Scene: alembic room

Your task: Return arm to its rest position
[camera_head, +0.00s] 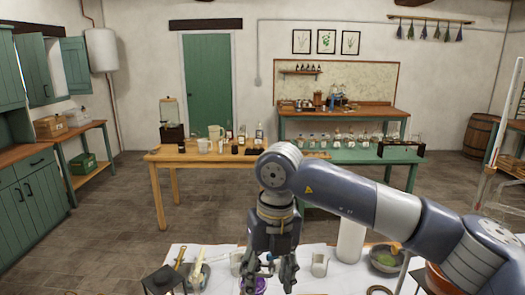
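My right arm reaches in from the right across the lower half of the head view. Its gripper (268,281) points down over the white-covered table (310,285) at the front. Its two fingers are spread apart, so it looks open. A purple round item (260,286) shows below and between the fingers, partly hidden by them; I see no clear grip on it. My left arm and gripper are not in view.
Near the gripper stand a white cup (320,264), a white cylinder (350,242) and a bowl with green contents (386,259). A dark stand (162,281) is at the front left. A wooden table (165,157) with jars stands beyond; floor between is clear.

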